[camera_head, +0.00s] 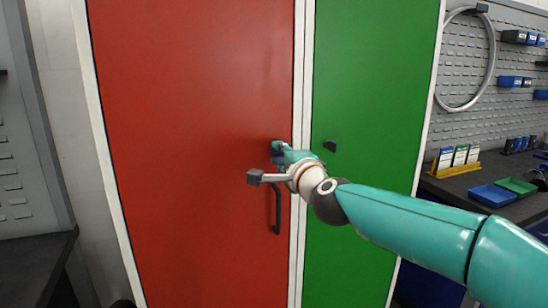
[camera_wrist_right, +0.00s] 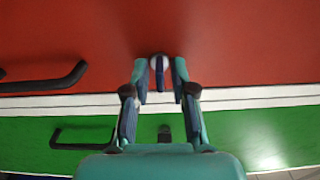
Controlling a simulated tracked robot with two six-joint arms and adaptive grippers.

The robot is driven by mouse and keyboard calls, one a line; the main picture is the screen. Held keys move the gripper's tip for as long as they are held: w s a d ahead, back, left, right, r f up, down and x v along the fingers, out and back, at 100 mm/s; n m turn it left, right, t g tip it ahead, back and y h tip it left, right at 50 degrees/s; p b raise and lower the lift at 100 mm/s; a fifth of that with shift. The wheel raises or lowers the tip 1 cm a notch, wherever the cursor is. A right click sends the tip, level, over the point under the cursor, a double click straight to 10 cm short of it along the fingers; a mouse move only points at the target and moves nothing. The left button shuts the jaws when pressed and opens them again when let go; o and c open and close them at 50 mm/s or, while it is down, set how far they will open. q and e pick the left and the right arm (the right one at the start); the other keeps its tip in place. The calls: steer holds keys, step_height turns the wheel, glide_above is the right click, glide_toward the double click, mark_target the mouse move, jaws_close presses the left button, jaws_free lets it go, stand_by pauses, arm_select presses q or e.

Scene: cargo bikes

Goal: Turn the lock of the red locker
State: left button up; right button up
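The red locker door (camera_head: 190,150) fills the left and middle of the head view, closed. My right gripper (camera_head: 277,151) is at the door's right edge, above the black handle (camera_head: 277,212). In the right wrist view the two fingers of my right gripper (camera_wrist_right: 160,75) are apart, one on each side of the lock, with a narrow gap on both sides. In the head view the gripper mostly hides the lock. My left gripper is not in view.
A green locker door (camera_head: 370,100) with its own dark lock (camera_head: 330,145) stands right beside the red one. A workbench with blue (camera_head: 491,195) and green (camera_head: 515,186) trays is at the right. A dark bench top (camera_head: 30,260) is at the left.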

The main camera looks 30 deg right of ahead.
steer(key=shift+s, duration=0.1)
steer(key=shift+s+a, duration=0.15)
steer(key=shift+s, duration=0.05)
steer(key=v, duration=1.1)
steer(key=shift+s, duration=0.25)
steer(key=shift+f, duration=0.15)
